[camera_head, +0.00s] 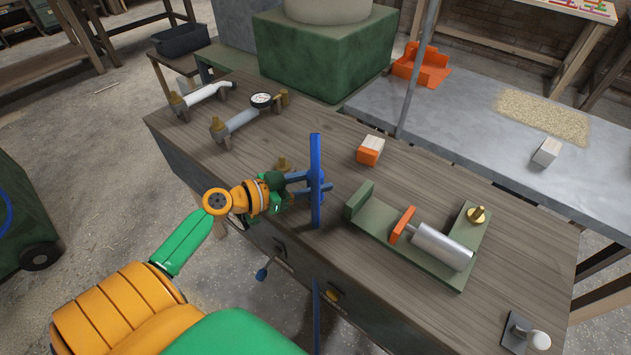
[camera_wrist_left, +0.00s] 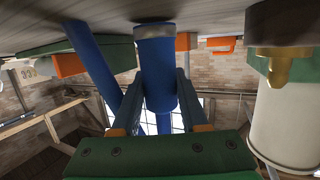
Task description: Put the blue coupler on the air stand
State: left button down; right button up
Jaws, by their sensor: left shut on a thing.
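My left gripper (camera_head: 312,186) reaches over the front edge of the wooden bench, shut on the blue coupler (camera_head: 316,160). In the left wrist view the coupler (camera_wrist_left: 157,75) is a blue cylinder with a grey collar, between the two fingers (camera_wrist_left: 158,105). A brass fitting (camera_head: 284,163) is on the bench just beyond the gripper, its base partly hidden. At the back left are a grey pipe piece with a gauge (camera_head: 240,121) and a white pipe piece (camera_head: 205,95), both with brass ends. I cannot tell which of these is the air stand. My right gripper is not in view.
An orange and white block (camera_head: 370,150) and a green fixture (camera_head: 355,205) holding a silver cylinder (camera_head: 443,246) lie on the bench to the right. A metal table (camera_head: 470,100) stands behind. A blue hose (camera_wrist_left: 95,72) runs beside the coupler in the wrist view.

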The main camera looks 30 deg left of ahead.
pick_arm(q)
jog(key=shift+f, duration=0.15)
jog(key=shift+f+b, duration=0.2)
jog(key=shift+b, duration=0.15)
jog(key=shift+c, duration=2.2)
grip_release()
jog(key=shift+r+p, duration=0.2)
jog(key=shift+p, duration=0.1)
jog(key=shift+s, duration=0.2)
jog(key=b+v, duration=0.2)
jog(key=v, duration=0.9)
jog(key=shift+s+a, duration=0.2)
jog(key=shift+s, duration=0.1)
jog(key=shift+r, duration=0.1)
